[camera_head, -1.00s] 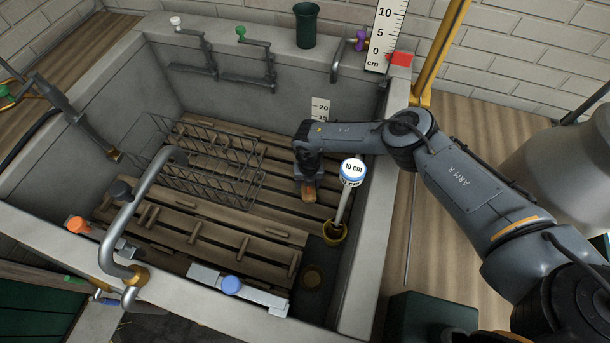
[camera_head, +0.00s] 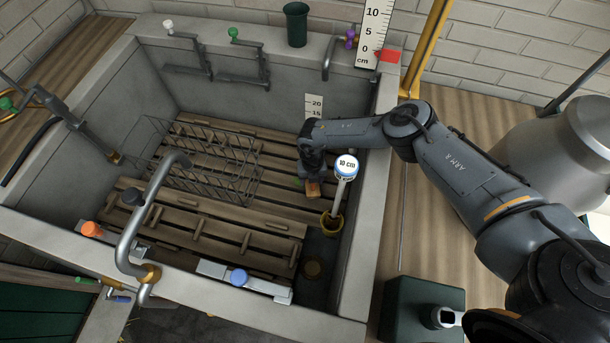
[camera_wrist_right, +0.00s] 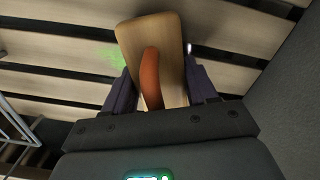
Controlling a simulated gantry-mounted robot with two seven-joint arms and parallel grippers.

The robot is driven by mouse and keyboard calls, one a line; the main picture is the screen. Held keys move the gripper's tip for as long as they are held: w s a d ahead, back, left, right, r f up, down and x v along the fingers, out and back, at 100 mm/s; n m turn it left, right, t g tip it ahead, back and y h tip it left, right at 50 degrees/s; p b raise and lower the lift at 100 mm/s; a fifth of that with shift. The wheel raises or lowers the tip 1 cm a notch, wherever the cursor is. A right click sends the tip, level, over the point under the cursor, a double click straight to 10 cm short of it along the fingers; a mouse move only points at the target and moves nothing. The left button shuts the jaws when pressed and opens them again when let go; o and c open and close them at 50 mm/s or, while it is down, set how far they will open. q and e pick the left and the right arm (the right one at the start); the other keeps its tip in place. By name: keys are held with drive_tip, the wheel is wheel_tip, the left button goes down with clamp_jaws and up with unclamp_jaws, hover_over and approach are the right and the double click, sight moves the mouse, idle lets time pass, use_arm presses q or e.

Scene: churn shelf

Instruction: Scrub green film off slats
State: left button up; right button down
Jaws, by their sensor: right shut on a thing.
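The wooden slats (camera_head: 215,228) lie across the basin floor. My right gripper (camera_head: 312,180) is low over the far-right slats, shut on a wooden scrub block (camera_head: 314,190). The wrist view shows the block (camera_wrist_right: 170,35) with its orange handle (camera_wrist_right: 151,78) between the two fingers. A small green film patch (camera_wrist_right: 125,57) shows on the slats left of the block. A bit of green (camera_head: 298,183) also shows beside it in the head view. I cannot tell whether the block touches the slats. My left gripper is not in view.
A wire rack (camera_head: 205,165) stands on the slats at left. A bent grey pipe (camera_head: 136,225) crosses the front left. The basin's right wall (camera_head: 368,215) is close.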

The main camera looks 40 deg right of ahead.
drive_tip(key=s+d+r+p, duration=0.2)
drive_tip(key=r+p, duration=0.1)
drive_tip(key=shift+s+r, duration=0.1)
drive_tip(key=shift+s, duration=0.15)
drive_tip(key=shift+a+r+p, duration=0.1)
drive_tip(key=shift+r+p, duration=0.3)
drive_tip(key=shift+w+a+r, duration=0.2)
drive_tip(key=shift+w+r, duration=0.05)
drive_tip(key=shift+r, duration=0.05)
drive_tip(key=shift+w+a+r+p, duration=0.1)
drive_tip(key=shift+w+a+p, duration=0.1)
drive_tip(key=shift+p, duration=0.1)
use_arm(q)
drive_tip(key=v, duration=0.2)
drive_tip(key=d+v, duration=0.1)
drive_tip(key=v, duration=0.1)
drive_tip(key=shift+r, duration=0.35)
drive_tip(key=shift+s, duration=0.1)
use_arm(e)
drive_tip(key=shift+s, duration=0.1)
